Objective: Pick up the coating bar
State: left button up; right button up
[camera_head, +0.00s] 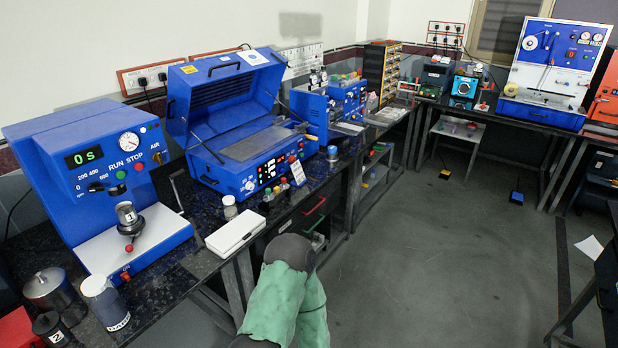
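A blue coating machine (240,172) with its slatted lid raised stands on the dark bench at left centre. A flat grey plate (256,142) lies on its bed. A thin bar-like piece with a tan end (309,137) shows at the right end of the bed; it may be the coating bar, but it is too small to tell. Neither gripper shows. A green-sleeved part of my own arm rises from the bottom centre, in front of the bench and apart from the machine.
A white flat box (235,234) lies at the bench's front edge, with small bottles (230,208) near it. More instruments (335,105) stand farther along the bench.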

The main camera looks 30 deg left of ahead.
aim_at(279, 192)
jog(key=i+u, duration=0.4)
jog(key=i+l+u, duration=0.15)
jog(key=i+u, duration=0.3)
jog(key=i+l+u, duration=0.25)
jog(key=u, duration=0.15)
jog(key=i+l+u, duration=0.4)
jog(key=k+j, duration=0.05)
jog(key=k, duration=0.05)
